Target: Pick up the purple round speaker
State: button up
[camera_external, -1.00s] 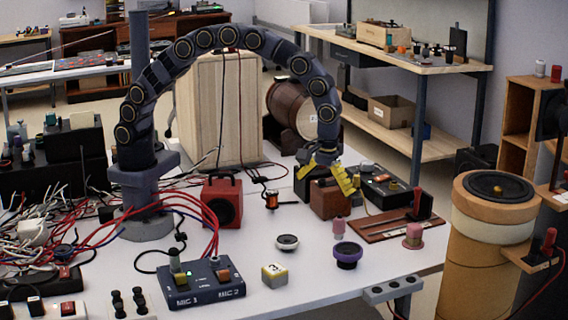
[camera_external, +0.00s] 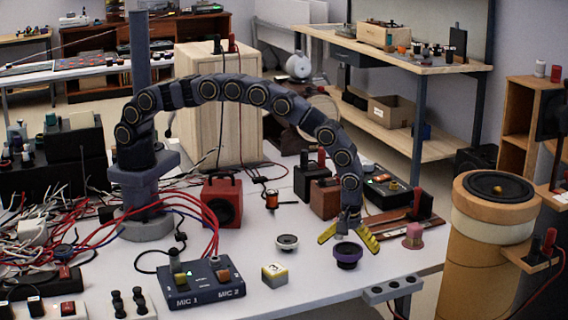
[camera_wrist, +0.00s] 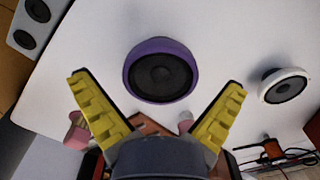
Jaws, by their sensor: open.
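The purple round speaker (camera_external: 348,254) sits on the white table near its front right edge, with its dark cone facing up. In the wrist view the speaker (camera_wrist: 160,70) lies ahead of and between my spread yellow fingers. My gripper (camera_external: 348,236) is open and empty, just behind and above the speaker in the outside view. In the wrist view both fingertips of my gripper (camera_wrist: 158,80) show on either side of the speaker's near part, with gaps between. I cannot tell the exact height of the fingers over the table.
A white round speaker (camera_external: 287,242) stands left of the purple one, also in the wrist view (camera_wrist: 285,85). A pink cylinder (camera_external: 413,237) stands to the right. Bare table surrounds the purple speaker.

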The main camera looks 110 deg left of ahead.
jog(key=shift+f, duration=0.6)
jog(key=c, duration=1.1)
jog(key=shift+r, duration=0.15)
